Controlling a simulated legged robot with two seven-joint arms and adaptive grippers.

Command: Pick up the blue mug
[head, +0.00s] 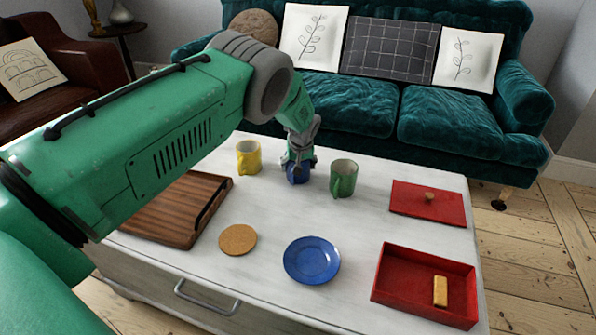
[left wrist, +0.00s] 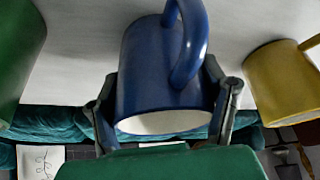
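The blue mug (head: 297,175) stands on the white table between two other mugs, mostly hidden under my left gripper (head: 299,158) in the head view. In the left wrist view the blue mug (left wrist: 150,80) fills the middle, with its handle facing the camera's upper right. The fingers of my left gripper (left wrist: 168,100) are on either side of the mug, very close to its wall. Whether both fingers press on it cannot be made out. My right gripper is in neither view.
A yellow mug (head: 248,158) and a green mug (head: 343,179) stand close on either side. The table (head: 300,213) also holds a wooden tray (head: 172,222), cork coaster (head: 238,240), blue saucer (head: 312,261), red lid (head: 428,204) and red box (head: 400,292) with a yellow block (head: 440,291). A green sofa (head: 365,105) stands behind.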

